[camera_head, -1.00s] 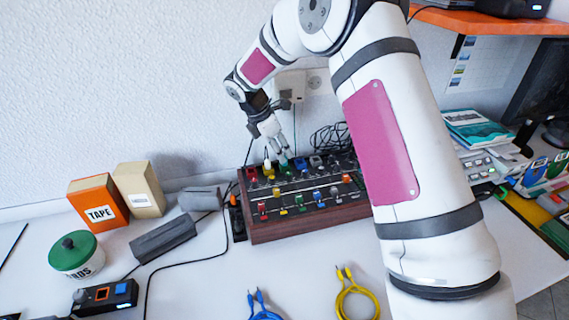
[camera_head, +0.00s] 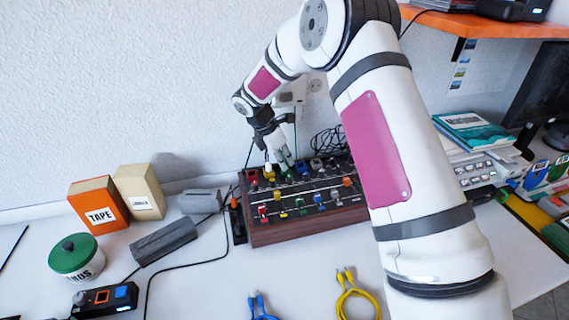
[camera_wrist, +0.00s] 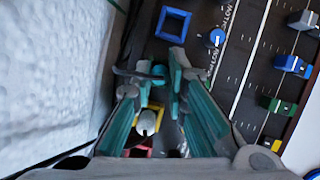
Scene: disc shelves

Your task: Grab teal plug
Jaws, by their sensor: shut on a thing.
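My gripper (camera_head: 284,162) reaches down to the back row of the dark patch panel with the wooden frame (camera_head: 310,228). In the wrist view the fingers (camera_wrist: 160,72) have teal inner faces and close around a small teal plug (camera_wrist: 158,73), seen between the fingertips. The fingers hide much of the plug, and I cannot tell whether it is still seated in the panel. A yellow plug with a whitish knob (camera_wrist: 147,122) lies just beside it, under the fingers. In the head view the gripper covers the teal plug.
A blue square plug (camera_wrist: 173,24) and a blue knob (camera_wrist: 216,38) sit close to the fingers. More coloured plugs fill the panel. The wall rises close behind. Blue (camera_head: 262,308) and yellow cables (camera_head: 355,295) lie in front; the orange tape box (camera_head: 98,203) stands left.

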